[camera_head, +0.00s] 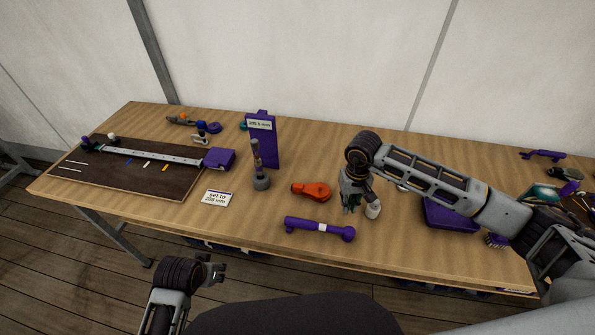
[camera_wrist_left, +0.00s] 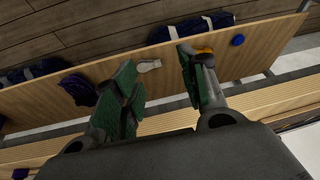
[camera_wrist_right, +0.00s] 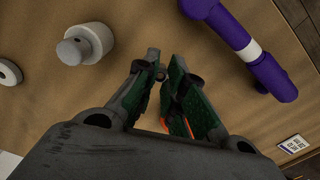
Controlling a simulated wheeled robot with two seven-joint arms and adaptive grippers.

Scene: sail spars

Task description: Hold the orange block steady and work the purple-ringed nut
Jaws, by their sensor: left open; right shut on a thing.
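An orange piece (camera_head: 312,191) with a darker narrow end lies near the middle of the table; a bit of orange shows behind the fingers in the right wrist view (camera_wrist_right: 191,127). My right gripper (camera_head: 350,207) is low over the table, just right of the orange piece. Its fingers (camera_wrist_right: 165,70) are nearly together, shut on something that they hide. My left gripper (camera_head: 218,270) is open and empty, in front of the table's near edge; its spread fingers show in the left wrist view (camera_wrist_left: 158,75). I cannot make out a purple-ringed nut for certain; a small purple ring (camera_head: 214,127) lies at the back left.
A purple bar with a white band (camera_head: 320,227) lies in front of my right gripper. A pale cylinder (camera_head: 373,211) stands right beside it. A grey post (camera_head: 260,182) and purple stand (camera_head: 264,140) are further left. A dark board (camera_head: 150,180) with a rule fills the left end.

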